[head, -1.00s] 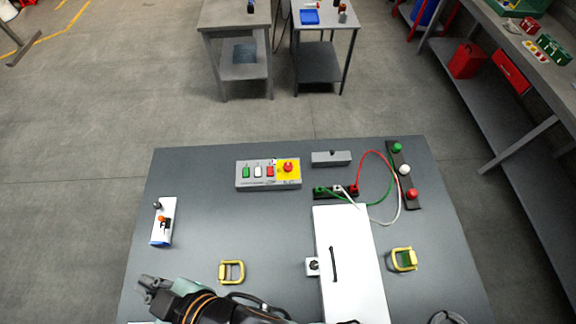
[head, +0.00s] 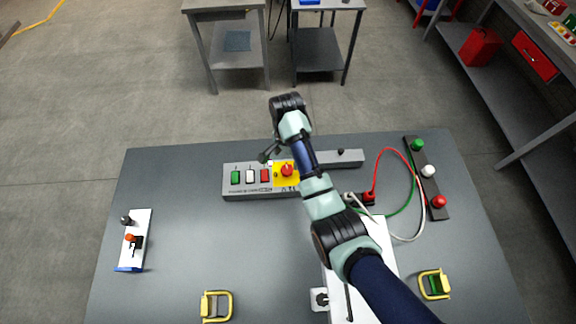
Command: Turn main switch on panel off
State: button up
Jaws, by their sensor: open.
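The grey control panel (head: 231,193) lies near the far edge of the table. It carries a green switch (head: 235,178), a white switch (head: 250,176), a red switch (head: 265,175) and a red round knob (head: 287,170) on a yellow plate (head: 283,181). I cannot tell which one is the main switch. My gripper (head: 268,154) is just above the panel's far edge, around the red switch and yellow plate. It is small and dark, and it looks empty. My arm hides the panel's right end. Contact with the panel cannot be made out.
A grey bar (head: 350,157), a red-wired connector (head: 368,198) and a lamp strip (head: 427,178) are right of the panel. A white box (head: 133,241) stands at the left, with yellow handles (head: 216,307) nearer me. My arm crosses a white cover (head: 382,262). The table's middle left is clear.

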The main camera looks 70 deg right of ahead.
aim_at(287, 169)
notch_tip(287, 169, down, 7)
jog(key=shift+f+b, duration=0.15)
jog(key=shift+b, duration=0.35)
jog(key=c, duration=1.1)
